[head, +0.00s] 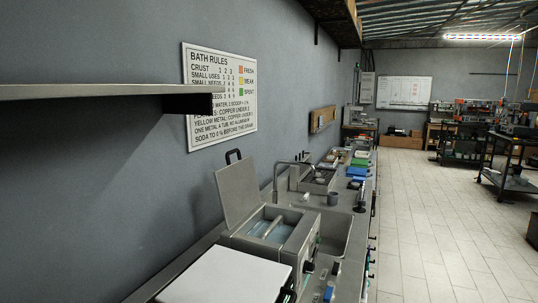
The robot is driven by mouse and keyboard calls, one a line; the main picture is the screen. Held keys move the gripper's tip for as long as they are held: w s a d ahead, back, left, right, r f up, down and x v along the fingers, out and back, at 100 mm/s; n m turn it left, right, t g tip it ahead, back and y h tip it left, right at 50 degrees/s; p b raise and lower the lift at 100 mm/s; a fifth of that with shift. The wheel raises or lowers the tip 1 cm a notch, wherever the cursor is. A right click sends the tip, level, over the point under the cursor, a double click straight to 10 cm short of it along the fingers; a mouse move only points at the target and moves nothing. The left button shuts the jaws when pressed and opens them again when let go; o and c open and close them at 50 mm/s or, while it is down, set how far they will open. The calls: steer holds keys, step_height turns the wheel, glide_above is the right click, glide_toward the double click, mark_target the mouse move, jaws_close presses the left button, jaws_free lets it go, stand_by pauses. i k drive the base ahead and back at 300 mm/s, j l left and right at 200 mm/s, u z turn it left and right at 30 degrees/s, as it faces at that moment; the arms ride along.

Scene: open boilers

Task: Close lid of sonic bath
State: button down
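The sonic bath (292,245) is a grey metal box on the counter along the left wall. Its lid (238,192) stands open, tilted up and back toward the wall, with a black handle (233,156) at its top edge. The open basin (268,229) shows bluish contents and a divider across it. The side with knobs (309,268) faces right. My gripper is not in this view.
A white-topped unit (225,279) stands in front of the bath. A sink (334,231) with a faucet (276,180) lies behind it. A shelf (100,91) juts from the wall at upper left. The tiled floor (430,230) on the right is clear.

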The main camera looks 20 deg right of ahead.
mark_target(237, 184)
steer(key=i+l, duration=0.15)
steer(key=l, duration=0.25)
steer(key=i+l+u, duration=0.15)
steer(key=l, duration=0.3)
steer(key=i+l, duration=0.15)
steer(key=l, duration=0.3)
steer(key=i+l+u, duration=0.1)
steer(key=l, duration=0.3)
